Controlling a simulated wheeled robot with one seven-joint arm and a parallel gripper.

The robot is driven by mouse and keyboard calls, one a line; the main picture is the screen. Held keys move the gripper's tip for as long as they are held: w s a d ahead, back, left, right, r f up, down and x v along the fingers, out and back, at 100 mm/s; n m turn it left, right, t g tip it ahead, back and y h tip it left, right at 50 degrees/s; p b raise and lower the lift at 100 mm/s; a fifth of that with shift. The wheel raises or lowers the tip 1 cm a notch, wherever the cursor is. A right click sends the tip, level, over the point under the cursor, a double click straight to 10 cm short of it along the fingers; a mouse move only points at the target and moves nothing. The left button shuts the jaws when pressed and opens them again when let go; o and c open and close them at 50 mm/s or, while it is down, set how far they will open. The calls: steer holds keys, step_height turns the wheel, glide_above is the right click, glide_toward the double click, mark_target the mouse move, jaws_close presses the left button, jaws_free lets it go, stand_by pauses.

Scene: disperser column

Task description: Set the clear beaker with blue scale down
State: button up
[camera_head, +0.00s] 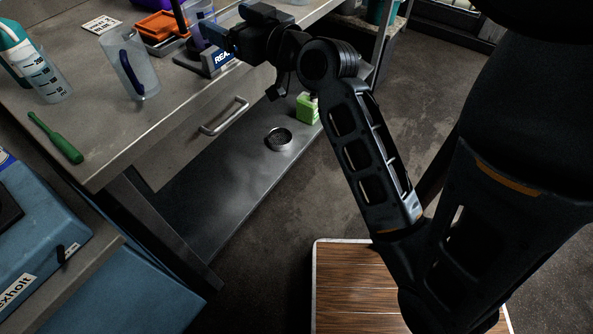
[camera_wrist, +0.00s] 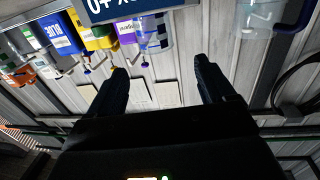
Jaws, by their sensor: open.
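My gripper (camera_head: 232,38) is at the upper middle of the head view, over the back part of the grey bench. In the wrist view its two fingers (camera_wrist: 164,82) are apart, with nothing held between them. A clear beaker with a dark blue mark or handle (camera_head: 130,72) stands on the bench, left of my gripper and apart from it. A second clear vessel with dark blue (camera_head: 203,14) stands close by my gripper, partly hidden; I cannot tell whether they touch. A clear vessel with scale marks (camera_head: 50,82) stands at the left. I cannot tell which is the named beaker.
A teal-and-white bottle (camera_head: 14,48) and a green-handled tool (camera_head: 55,138) are on the bench at left. An orange tray (camera_head: 160,26) is behind. A drawer handle (camera_head: 225,115) projects from the bench front. In the wrist view, colored containers (camera_wrist: 60,35) appear upside down.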

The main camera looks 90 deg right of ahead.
steer(key=a+f+n+y, duration=0.1)
steer(key=a+f+y, duration=0.1)
steer(key=a+f, duration=0.45)
steer(key=a+f+n+y, duration=0.1)
steer(key=a+f+y, duration=0.15)
steer(key=a, duration=0.75)
steer(key=s+a+f+n+y, duration=0.2)
steer(key=s+a+n+y, duration=0.3)
steer(key=s+a, duration=0.8)
steer(key=a+y, duration=0.2)
steer(key=shift+s+a+f+n+t, duration=0.2)
steer(key=shift+a+f+n+t, duration=0.1)
steer(key=shift+n+t, duration=0.1)
